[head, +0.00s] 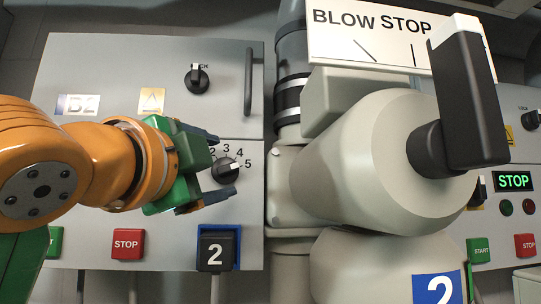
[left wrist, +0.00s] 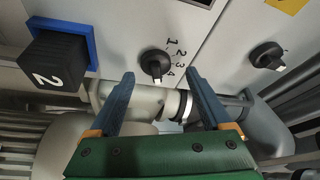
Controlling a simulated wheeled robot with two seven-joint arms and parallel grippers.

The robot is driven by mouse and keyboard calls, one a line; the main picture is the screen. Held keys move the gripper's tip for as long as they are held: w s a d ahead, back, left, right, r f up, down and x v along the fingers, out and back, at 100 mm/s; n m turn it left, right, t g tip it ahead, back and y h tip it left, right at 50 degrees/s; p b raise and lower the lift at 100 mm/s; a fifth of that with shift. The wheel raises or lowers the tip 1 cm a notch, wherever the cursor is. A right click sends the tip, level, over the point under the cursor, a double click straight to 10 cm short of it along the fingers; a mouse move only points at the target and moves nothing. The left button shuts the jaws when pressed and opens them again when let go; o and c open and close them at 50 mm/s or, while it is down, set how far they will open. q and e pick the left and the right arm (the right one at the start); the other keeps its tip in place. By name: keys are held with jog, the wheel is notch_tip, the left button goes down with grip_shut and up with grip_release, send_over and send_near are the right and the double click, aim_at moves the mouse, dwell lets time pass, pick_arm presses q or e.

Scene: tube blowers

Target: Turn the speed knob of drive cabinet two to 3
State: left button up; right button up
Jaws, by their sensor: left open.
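The black speed knob (head: 227,170) is on the grey cabinet front (head: 75,140) that bears a black block marked 2 (head: 218,250). Its white pointer is turned right, towards 5, on a printed scale. My right gripper is not in view.
Another black knob (head: 197,80) and a bar handle (head: 248,82) are above. A red STOP button (head: 127,244) is below. A large pale valve body (head: 350,160) with a dark lever (head: 467,100) stands right of the cabinet. Another cabinet shows a lit STOP display (head: 513,181).

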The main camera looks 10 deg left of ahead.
pick_arm(q)
jog(key=shift+w+d+f, duration=0.1)
jog(key=shift+w+f, duration=0.05)
jog(key=shift+w, duration=0.4)
jog(key=shift+w+f, duration=0.1)
jog(key=shift+w, duration=0.45)
jog(key=shift+s+r, duration=0.1)
jog(key=shift+s, duration=0.2)
jog(key=c, duration=0.6)
grip_shut()
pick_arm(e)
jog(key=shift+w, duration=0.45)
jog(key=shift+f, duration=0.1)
